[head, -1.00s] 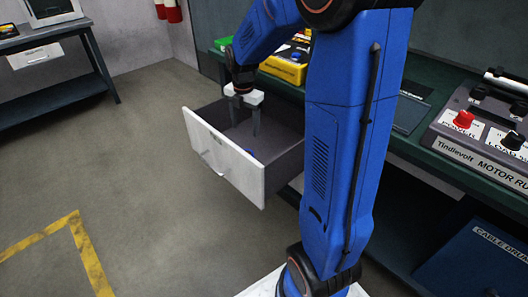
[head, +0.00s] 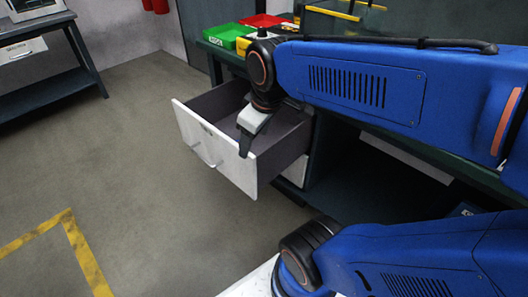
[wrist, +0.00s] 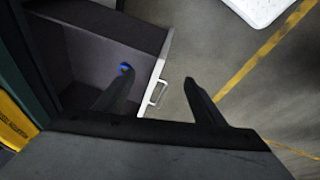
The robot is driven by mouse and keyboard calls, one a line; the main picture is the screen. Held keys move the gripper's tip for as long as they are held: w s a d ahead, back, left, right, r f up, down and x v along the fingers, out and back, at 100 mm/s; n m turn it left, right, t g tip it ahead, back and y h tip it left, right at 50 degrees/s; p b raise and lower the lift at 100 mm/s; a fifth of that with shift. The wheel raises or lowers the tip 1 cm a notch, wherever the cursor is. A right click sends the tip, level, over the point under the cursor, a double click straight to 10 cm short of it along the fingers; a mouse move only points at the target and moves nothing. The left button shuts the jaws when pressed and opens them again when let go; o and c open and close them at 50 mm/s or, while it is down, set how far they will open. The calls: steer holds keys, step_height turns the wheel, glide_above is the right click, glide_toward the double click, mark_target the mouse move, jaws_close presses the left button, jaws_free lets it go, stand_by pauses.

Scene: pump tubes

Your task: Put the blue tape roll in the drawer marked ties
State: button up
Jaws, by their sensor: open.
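The drawer (head: 213,147) is pulled out from under the bench, with its white front facing the lower left; no readable label shows on it. In the wrist view a small blue round thing, likely the blue tape roll (wrist: 125,68), lies inside the drawer near its front, partly behind one finger. It is hidden in the head view. My gripper (wrist: 158,78) is open and empty. In the wrist view one finger shows over the drawer's inside and the other over the floor beyond the front. In the head view my gripper (head: 246,143) is by the drawer's near front corner.
Green and red bins (head: 266,21) stand at the back of the bench (head: 470,180). A dark side table (head: 45,80) stands at the far left. The floor (head: 120,150) left of the drawer is clear, with a yellow line (head: 85,250).

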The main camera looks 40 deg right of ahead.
steer(key=s+m, duration=0.4)
steer(key=s, duration=0.1)
steer(key=shift+s+a+f+m+t, duration=0.15)
steer(key=shift+a+f+m+t, duration=0.15)
steer(key=shift+a+t, duration=0.1)
stand_by(0.8)
